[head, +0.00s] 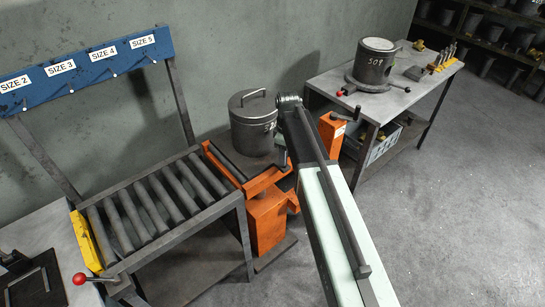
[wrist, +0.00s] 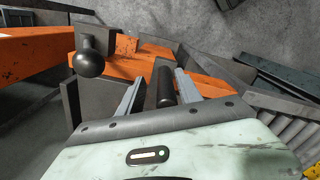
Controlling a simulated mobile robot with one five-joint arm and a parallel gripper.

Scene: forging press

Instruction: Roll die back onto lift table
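A dark cylindrical die (head: 252,132) with a lid and a bar handle on top stands upright on the orange lift table (head: 240,184) in the head view. The lift table has a few rollers on its left side, next to the roller rack. My arm reaches up past the die's right side, and it hides my gripper in the head view. In the wrist view my gripper (wrist: 158,77) has its two grey fingers apart. A dark rod (wrist: 165,90) shows between them; I cannot tell whether they touch it. Orange lift table parts (wrist: 130,62) lie beyond. The die is not clear in the wrist view.
A workbench (head: 398,97) at right holds another die (head: 373,66) marked 509 and small tools. A black ball knob (wrist: 88,63) is left of the fingers. Grey floor (head: 455,190) is open at right.

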